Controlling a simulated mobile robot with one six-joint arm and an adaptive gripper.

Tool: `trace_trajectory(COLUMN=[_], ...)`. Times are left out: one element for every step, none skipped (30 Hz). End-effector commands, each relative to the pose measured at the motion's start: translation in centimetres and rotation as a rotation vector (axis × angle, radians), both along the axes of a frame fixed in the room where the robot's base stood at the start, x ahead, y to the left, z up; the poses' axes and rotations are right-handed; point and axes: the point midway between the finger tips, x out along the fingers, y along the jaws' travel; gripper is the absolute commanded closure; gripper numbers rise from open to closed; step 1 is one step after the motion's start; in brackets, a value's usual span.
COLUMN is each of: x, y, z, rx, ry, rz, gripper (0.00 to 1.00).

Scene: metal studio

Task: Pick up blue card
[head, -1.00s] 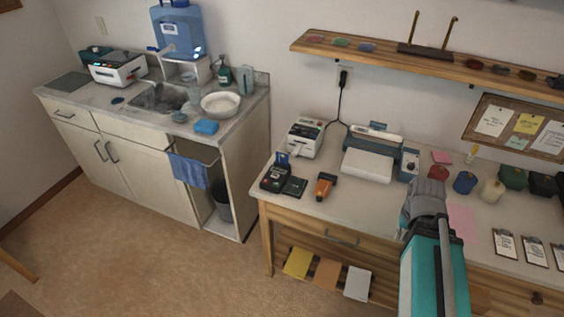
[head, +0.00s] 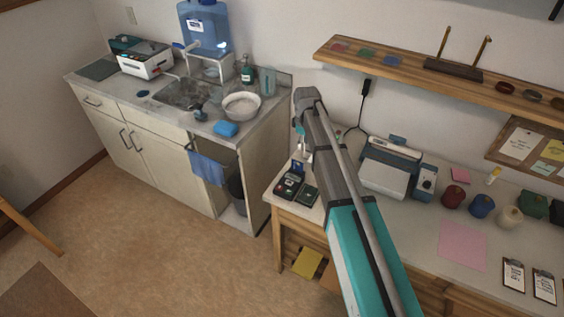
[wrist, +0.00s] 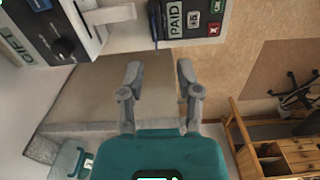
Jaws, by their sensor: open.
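The blue card (head: 297,165) stands upright in the back end of a dark card terminal (head: 288,186) on the right-hand counter. In the wrist view the card (wrist: 154,22) shows as a thin dark blue edge beside the terminal (wrist: 190,32), whose screen reads PAID. My gripper (wrist: 158,73) is open and empty, its two fingers apart and pointing toward the card edge, with a gap between.
A larger white machine (head: 388,170) stands further right, near coloured pots. A shelf (head: 440,75) overhangs the counter's back. The sink counter is at left.

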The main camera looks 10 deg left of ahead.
Motion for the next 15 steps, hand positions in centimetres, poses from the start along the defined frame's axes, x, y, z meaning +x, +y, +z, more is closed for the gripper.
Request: trace_trajectory(x=[0.9,1.1,1.2,1.2,1.2,1.2,1.1,1.1,1.0,1.0,1.0,1.0,1.0,1.0,1.0], y=[0.4,0.6,0.9,1.0,1.2,1.3,1.4,1.4,1.5,1.5,1.6,1.6,1.7,1.7,1.7], z=[0.4,0.4,0.4,0.4,0.4,0.4,0.4,0.4,0.4,0.4,0.4,0.4,0.4,0.3,0.3], rx=[-0.001,-0.001,-0.001,-0.001,-0.001,-0.001,-0.001,-0.001,0.0,0.0,0.0,0.0,0.0,0.0,0.0], ry=[0.0,0.0,-0.001,-0.001,-0.001,0.0,0.0,0.0,0.0,-0.001,-0.001,-0.001,-0.001,-0.001,-0.001], rz=[0.021,0.033,0.044,0.051,0.056,0.061,0.062,0.063,0.063,0.064,0.064,0.064,0.064,0.064,0.064], gripper=[0.56,0.56,0.56,0.56,0.56,0.56,0.56,0.56,0.56,0.56,0.56,0.56,0.56,0.56,0.56])
